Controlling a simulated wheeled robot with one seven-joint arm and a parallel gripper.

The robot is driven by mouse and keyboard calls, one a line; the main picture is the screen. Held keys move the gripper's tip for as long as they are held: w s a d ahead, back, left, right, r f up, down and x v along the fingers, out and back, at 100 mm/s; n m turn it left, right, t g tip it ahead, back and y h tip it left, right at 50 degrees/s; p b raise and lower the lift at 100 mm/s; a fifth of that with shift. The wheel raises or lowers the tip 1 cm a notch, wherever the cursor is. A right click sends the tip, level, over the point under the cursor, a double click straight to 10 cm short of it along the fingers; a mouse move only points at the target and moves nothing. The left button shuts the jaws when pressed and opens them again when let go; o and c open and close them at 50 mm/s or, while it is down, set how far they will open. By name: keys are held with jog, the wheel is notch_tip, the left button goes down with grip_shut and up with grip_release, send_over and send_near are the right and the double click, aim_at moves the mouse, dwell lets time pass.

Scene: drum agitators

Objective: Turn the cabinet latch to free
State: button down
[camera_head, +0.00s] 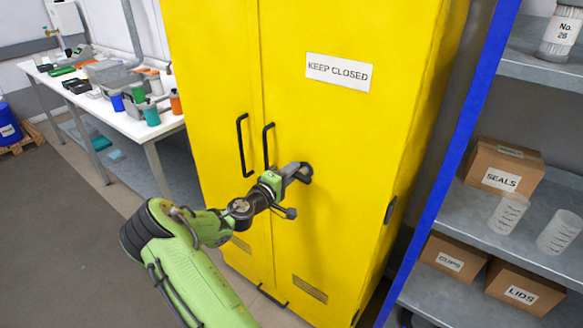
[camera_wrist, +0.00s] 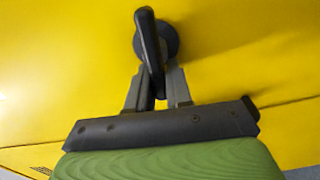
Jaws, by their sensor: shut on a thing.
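The tall yellow cabinet (camera_head: 345,130) stands in the middle of the head view with both doors shut. The cabinet latch is a black lever on a round boss on the right door; it shows best in the wrist view (camera_wrist: 152,45). In the head view my gripper (camera_head: 300,172) reaches the latch and hides most of it. In the wrist view my gripper (camera_wrist: 160,88) is shut on the latch lever, with one finger on each side. The lever points down toward the gripper, slightly tilted. The lever's lower end is partly hidden between the fingers.
Two black door handles (camera_head: 243,146) stand out left of the latch. A blue-posted shelf (camera_head: 520,230) with boxes is close on the right. A white bench (camera_head: 130,122) with cups and tools stands at the left. The floor at the left (camera_head: 60,220) is clear.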

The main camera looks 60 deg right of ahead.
jog(key=shift+f+n, duration=0.2)
jog(key=shift+n, duration=0.4)
jog(key=c, duration=1.1)
grip_release()
jog(key=a, duration=0.5)
jog(key=w+a, duration=0.1)
jog(key=a, duration=0.4)
jog(key=w+a, duration=0.1)
jog(key=a, duration=0.4)
jog(key=shift+w+a+p, duration=0.25)
jog(key=shift+a+p, duration=0.1)
jog(key=shift+p, duration=0.05)
